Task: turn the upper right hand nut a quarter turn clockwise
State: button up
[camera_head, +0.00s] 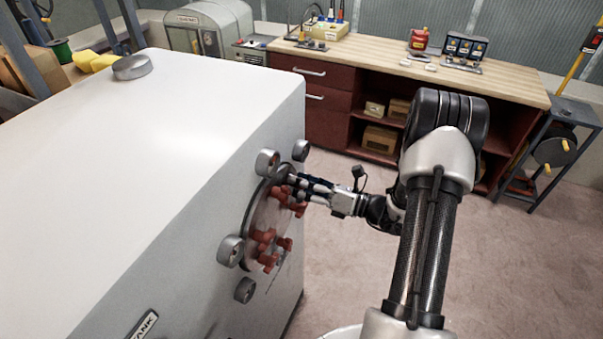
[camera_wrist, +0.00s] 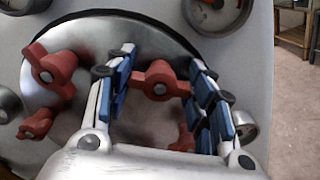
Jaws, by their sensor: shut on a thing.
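A round metal cover (camera_head: 262,215) with several red wing nuts is on the side of the white tank (camera_head: 170,190). In the wrist view the upper right nut (camera_wrist: 159,79) sits between the blue-padded fingers of my gripper (camera_wrist: 165,85), which is shut on it. Its wings spread roughly level from finger to finger. The upper left nut (camera_wrist: 52,73) and a lower left nut (camera_wrist: 38,123) stand clear of my left finger. Another nut (camera_wrist: 183,140) is lower right, partly hidden by my right finger. In the head view my gripper (camera_head: 292,184) reaches the cover's upper right edge and hides the held nut.
A workbench (camera_head: 400,62) with tools stands behind, and a small stand (camera_head: 560,110) at right. The floor (camera_head: 500,250) right of the tank is clear.

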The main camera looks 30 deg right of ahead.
jog(key=m+p, duration=0.4)
jog(key=m, duration=0.1)
jog(key=shift+r+m+p, duration=0.1)
jog(key=shift+m+p, duration=0.2)
jog(key=shift+p, duration=0.1)
jog(key=m+p, duration=0.3)
jog(key=m, duration=0.2)
jog(key=shift+m, duration=0.3)
jog(key=o, duration=0.8)
jog(key=v, duration=1.2)
